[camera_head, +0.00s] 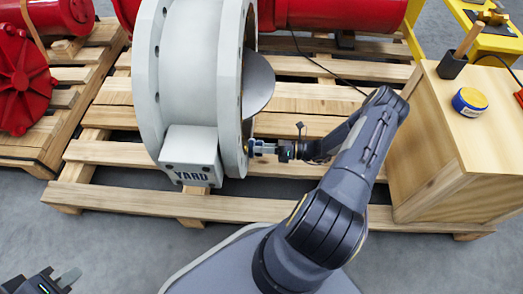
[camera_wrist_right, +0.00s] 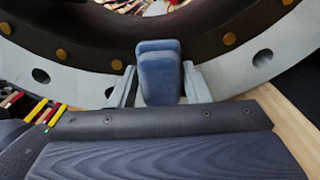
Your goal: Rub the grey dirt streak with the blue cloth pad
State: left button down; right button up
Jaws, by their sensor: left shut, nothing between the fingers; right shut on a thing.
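The blue cloth pad (camera_wrist_right: 158,68) shows in the right wrist view, upright between the fingers of my right gripper. My right gripper (camera_head: 262,148) is shut on it, close to the right face of the big pale grey valve body (camera_head: 186,70). In the wrist view the valve's pale flange ring (camera_wrist_right: 75,80), with bolt holes, lies right behind the pad. I cannot tell whether the pad touches it. I cannot make out the grey dirt streak; the pad or gripper may hide it. My left gripper (camera_head: 66,278) is shut and empty at the bottom left, away from the valve.
The valve stands on a wooden pallet (camera_head: 130,205). A grey disc (camera_head: 258,82) sticks out of its opening. A wooden box (camera_head: 455,150) at the right bears a blue-and-yellow tin (camera_head: 469,101) and a dark holder (camera_head: 451,66) with a wooden handle. Red machinery (camera_head: 22,80) stands left.

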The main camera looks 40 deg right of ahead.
jog(key=shift+w+d+f+b, duration=0.2)
jog(key=shift+w+f+b, duration=0.05)
jog(key=shift+w+b, duration=0.2)
jog(key=shift+s+a+r+p, duration=0.45)
jog(key=shift+a+r+p, duration=0.05)
jog(key=shift+p, duration=0.15)
jog(key=shift+s+a+r+p, duration=0.25)
jog(key=shift+r+p, duration=0.2)
jog(key=shift+p, duration=0.05)
jog(key=shift+s+a+r+p, duration=0.2)
jog(key=shift+s+r+p, duration=0.05)
jog(key=shift+r+p, duration=0.2)
jog(key=shift+s+a+r+p, duration=0.35)
jog(key=shift+s+a+p, duration=0.05)
jog(key=shift+s+p, duration=0.1)
